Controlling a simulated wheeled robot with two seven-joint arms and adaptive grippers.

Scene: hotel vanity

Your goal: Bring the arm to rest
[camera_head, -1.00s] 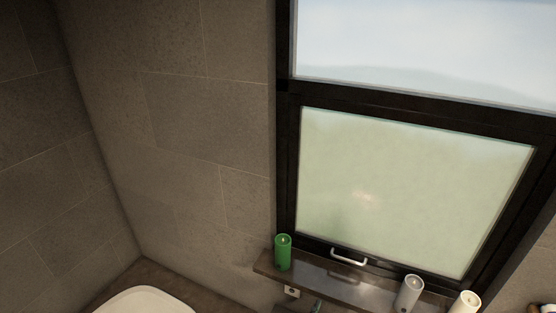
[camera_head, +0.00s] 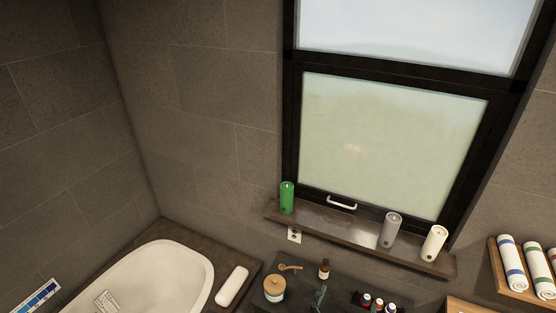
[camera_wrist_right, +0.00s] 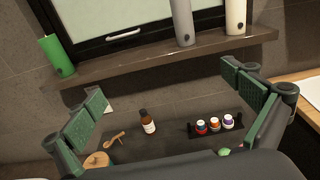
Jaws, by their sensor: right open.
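My right gripper (camera_wrist_right: 163,88) is open and empty in the right wrist view, its two green-padded fingers spread wide in front of the counter and window sill. In the head view only a small dark green part of the right gripper (camera_head: 320,297) shows at the bottom edge, in front of the counter. The rest of the right arm is out of view. My left gripper is not in view.
A sill (camera_head: 335,225) holds green (camera_head: 287,198), grey (camera_head: 390,231) and cream (camera_head: 434,243) candles. On the counter are a brown bottle (camera_head: 324,270), a wooden-lidded jar (camera_head: 274,290) and small bottles (camera_head: 378,303). A bathtub (camera_head: 180,262) is left; rolled towels (camera_head: 512,262) are right.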

